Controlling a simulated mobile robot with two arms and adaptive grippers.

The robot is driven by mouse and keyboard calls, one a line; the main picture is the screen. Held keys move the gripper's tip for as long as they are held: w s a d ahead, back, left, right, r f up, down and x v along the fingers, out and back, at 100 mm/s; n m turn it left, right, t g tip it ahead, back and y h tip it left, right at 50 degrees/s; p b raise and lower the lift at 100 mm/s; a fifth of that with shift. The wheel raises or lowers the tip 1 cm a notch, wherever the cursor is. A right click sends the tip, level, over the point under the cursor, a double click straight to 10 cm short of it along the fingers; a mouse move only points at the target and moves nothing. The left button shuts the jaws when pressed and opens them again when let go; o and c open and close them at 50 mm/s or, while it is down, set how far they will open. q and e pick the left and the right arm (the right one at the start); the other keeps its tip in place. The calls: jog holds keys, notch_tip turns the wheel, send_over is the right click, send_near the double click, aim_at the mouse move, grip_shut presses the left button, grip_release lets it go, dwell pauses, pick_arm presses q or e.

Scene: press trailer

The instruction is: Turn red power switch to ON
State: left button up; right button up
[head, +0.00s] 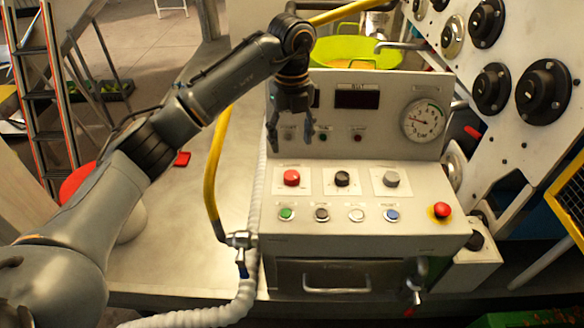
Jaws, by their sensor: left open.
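The red power switch (291,177) is a round red knob on a white plate, at the left of the upper knob row on the grey control panel (330,235). Its ON mark is too small to read. A black knob (342,179) and a grey knob (391,178) sit to its right. My left gripper (291,140) is open and empty, pointing down in front of the upright display face, above the red switch in the picture and apart from it. My right gripper is not in view.
Below the knobs is a row of buttons, with a green one (286,214) at left. A red mushroom button (442,209) sits at right. A yellow hose (214,175) and a white corrugated hose (252,215) run along the left side. A round gauge (424,120) is at upper right.

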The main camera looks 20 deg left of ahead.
aim_at(291, 175)
pick_arm(q)
notch_tip(291, 175, down, 9)
jog(key=p, duration=0.3)
jog(key=shift+f, duration=0.75)
